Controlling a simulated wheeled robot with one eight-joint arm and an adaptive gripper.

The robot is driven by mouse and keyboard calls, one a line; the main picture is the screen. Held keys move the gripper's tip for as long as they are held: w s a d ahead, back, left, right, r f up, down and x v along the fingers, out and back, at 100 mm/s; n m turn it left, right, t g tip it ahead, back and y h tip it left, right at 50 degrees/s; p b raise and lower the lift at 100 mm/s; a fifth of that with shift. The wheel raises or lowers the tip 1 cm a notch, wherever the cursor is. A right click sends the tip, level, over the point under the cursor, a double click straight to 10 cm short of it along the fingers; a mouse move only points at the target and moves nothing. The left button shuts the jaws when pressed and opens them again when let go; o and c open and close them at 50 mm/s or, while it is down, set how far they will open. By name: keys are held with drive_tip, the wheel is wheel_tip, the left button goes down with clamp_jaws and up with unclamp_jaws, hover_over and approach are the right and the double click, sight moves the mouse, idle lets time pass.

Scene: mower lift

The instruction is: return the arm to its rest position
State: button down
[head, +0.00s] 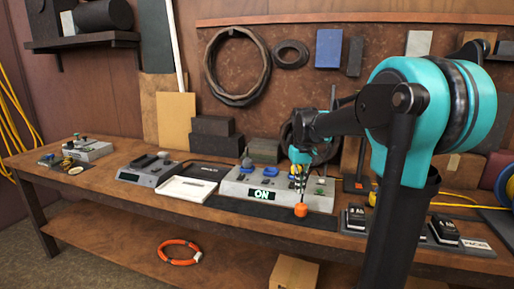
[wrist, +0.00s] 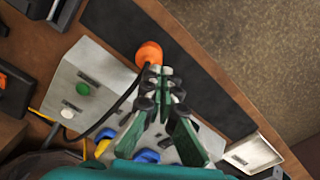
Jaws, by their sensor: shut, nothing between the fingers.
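My gripper (head: 299,182) hangs over the grey control box (head: 232,187), whose display reads "ON". Its two green fingers are shut with nothing between them, as the wrist view shows (wrist: 161,76). An orange bulb-shaped piece (head: 301,210) lies at the front of the box and also shows just beyond the fingertips in the wrist view (wrist: 149,53). I cannot tell whether the fingers touch it. My teal and black arm reaches forward from the right of the head view and hides part of the bench and wall.
The wooden bench (head: 120,160) carries a white tray (head: 187,189), a grey scale-like device (head: 151,171) and black devices (head: 445,230) at right. Dark blocks (head: 212,138) stand against the wall. An orange ring (head: 180,252) and cardboard box (head: 294,273) sit below.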

drive_tip(key=s+d+f+m+t, duration=0.1)
drive_tip(key=s+d+f+t, duration=0.1)
drive_tip(key=s+f, duration=0.7)
drive_tip(key=s+d+f+m+t, duration=0.1)
drive_tip(key=s+f+t, duration=0.1)
drive_tip(key=s+f, duration=0.7)
drive_tip(key=s, duration=0.3)
drive_tip(key=shift+d, duration=0.4)
